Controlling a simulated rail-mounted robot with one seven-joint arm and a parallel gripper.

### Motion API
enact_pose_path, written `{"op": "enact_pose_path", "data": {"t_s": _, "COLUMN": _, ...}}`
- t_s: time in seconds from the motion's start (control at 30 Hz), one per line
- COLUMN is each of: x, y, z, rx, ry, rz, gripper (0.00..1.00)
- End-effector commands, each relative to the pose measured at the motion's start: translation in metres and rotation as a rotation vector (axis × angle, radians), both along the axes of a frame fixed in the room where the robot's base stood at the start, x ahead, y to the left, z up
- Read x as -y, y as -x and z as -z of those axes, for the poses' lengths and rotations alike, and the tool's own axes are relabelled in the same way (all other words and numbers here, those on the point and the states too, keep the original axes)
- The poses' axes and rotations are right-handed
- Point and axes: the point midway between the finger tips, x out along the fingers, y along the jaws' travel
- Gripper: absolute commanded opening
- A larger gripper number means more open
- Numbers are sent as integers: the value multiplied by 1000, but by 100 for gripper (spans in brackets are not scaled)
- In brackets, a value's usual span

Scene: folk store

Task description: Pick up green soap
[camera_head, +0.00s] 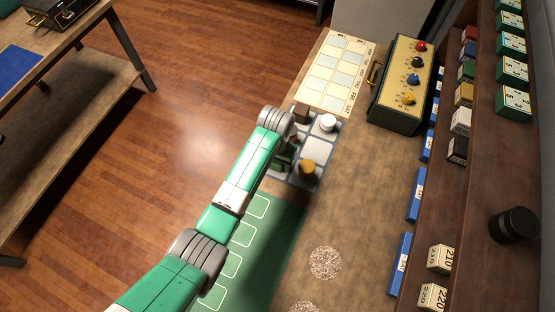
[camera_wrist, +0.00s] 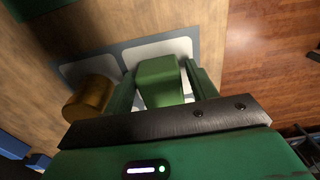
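The green soap (camera_wrist: 160,80) is a block with rounded edges, seen close up in the wrist view. It lies between the two green fingers of my gripper (camera_wrist: 158,68). Narrow gaps seem to show between the soap and both fingers, so they look open around it. The soap is over a blue-grey mat with pale squares (camera_wrist: 160,48); whether it touches the mat is hidden. In the head view my gripper (camera_head: 284,157) is low at the left edge of this mat (camera_head: 318,149), and my arm partly hides the soap there.
A gold cylinder (camera_wrist: 90,97) stands close to my left finger; it also shows in the head view (camera_head: 307,168). A white cylinder (camera_head: 327,122) and a dark brown block (camera_head: 301,114) are on the mat. A green case with knobs (camera_head: 402,83) stands behind, shelves at right.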

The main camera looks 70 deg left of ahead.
Motion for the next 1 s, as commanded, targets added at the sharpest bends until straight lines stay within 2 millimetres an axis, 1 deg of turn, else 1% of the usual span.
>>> {"op": "enact_pose_path", "data": {"t_s": 0.03, "x": 0, "y": 0, "z": 0, "rx": 0, "ry": 0, "rz": 0, "gripper": 47}}
{"op": "enact_pose_path", "data": {"t_s": 0.17, "x": 0, "y": 0, "z": 0, "rx": 0, "ry": 0, "rz": 0, "gripper": 21}}
{"op": "enact_pose_path", "data": {"t_s": 0.2, "x": 0, "y": 0, "z": 0, "rx": 0, "ry": 0, "rz": 0, "gripper": 18}}
{"op": "enact_pose_path", "data": {"t_s": 0.37, "x": 0, "y": 0, "z": -1, "rx": 1, "ry": -1, "rz": 0, "gripper": 18}}
{"op": "enact_pose_path", "data": {"t_s": 0.47, "x": 0, "y": -1, "z": -7, "rx": 2, "ry": -2, "rz": 0, "gripper": 18}}
{"op": "enact_pose_path", "data": {"t_s": 0.57, "x": -1, "y": -1, "z": -28, "rx": 3, "ry": -4, "rz": 1, "gripper": 18}}
{"op": "enact_pose_path", "data": {"t_s": 0.7, "x": 0, "y": -1, "z": -63, "rx": 3, "ry": -3, "rz": 1, "gripper": 18}}
{"op": "enact_pose_path", "data": {"t_s": 0.8, "x": 0, "y": -1, "z": -83, "rx": 3, "ry": -3, "rz": 1, "gripper": 18}}
{"op": "enact_pose_path", "data": {"t_s": 0.9, "x": 0, "y": -1, "z": -95, "rx": 2, "ry": -2, "rz": 1, "gripper": 18}}
{"op": "enact_pose_path", "data": {"t_s": 1.0, "x": 0, "y": -1, "z": -100, "rx": 1, "ry": -1, "rz": 0, "gripper": 18}}
